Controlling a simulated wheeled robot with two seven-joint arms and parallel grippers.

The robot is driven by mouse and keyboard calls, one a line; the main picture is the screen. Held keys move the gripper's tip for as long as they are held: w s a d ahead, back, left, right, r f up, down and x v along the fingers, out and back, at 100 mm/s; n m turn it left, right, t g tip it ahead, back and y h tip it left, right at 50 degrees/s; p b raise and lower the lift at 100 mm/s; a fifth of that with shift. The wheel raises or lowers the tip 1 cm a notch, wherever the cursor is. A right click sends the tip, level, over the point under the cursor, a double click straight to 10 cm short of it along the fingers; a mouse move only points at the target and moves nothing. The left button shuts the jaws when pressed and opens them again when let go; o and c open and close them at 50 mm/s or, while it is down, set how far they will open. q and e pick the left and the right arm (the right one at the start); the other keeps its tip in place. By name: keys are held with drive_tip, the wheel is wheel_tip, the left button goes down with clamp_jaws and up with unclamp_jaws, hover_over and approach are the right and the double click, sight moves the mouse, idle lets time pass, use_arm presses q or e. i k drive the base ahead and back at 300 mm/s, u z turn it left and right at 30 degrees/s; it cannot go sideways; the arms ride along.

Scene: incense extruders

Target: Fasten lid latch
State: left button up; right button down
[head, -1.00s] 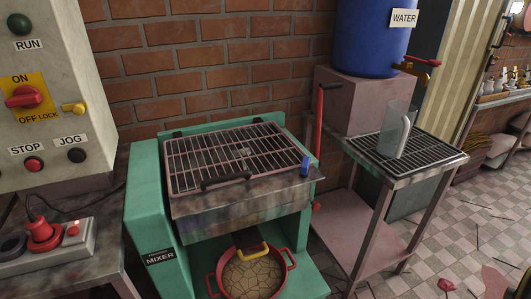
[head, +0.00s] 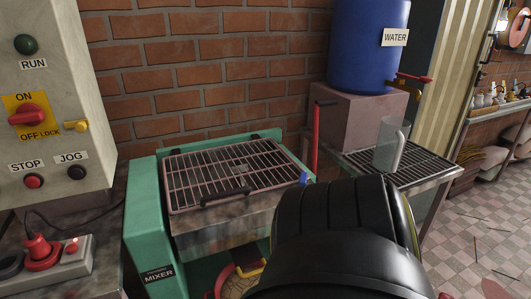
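The mixer (head: 143,225) is a green machine with a barred grille lid (head: 228,172) lying flat over its trough. The lid has a dark handle (head: 226,197) at its front edge. A small blue piece (head: 304,179), which looks like the lid latch, sits at the lid's front right corner. I cannot tell whether the blue piece is fastened. No gripper fingers show.
A control box (head: 45,100) and a socket block (head: 72,262) stand at left. A red lever (head: 316,140) rises behind the mixer's right side. A clear jug (head: 391,145) stands on a grated stand at right, below a blue water barrel (head: 366,45). A red-rimmed pan (head: 222,277) is mostly hidden.

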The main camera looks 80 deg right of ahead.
sight(303, 179)
drive_tip(key=k, duration=1)
drive_tip(key=z, duration=1.25)
drive_tip(key=i, duration=0.5)
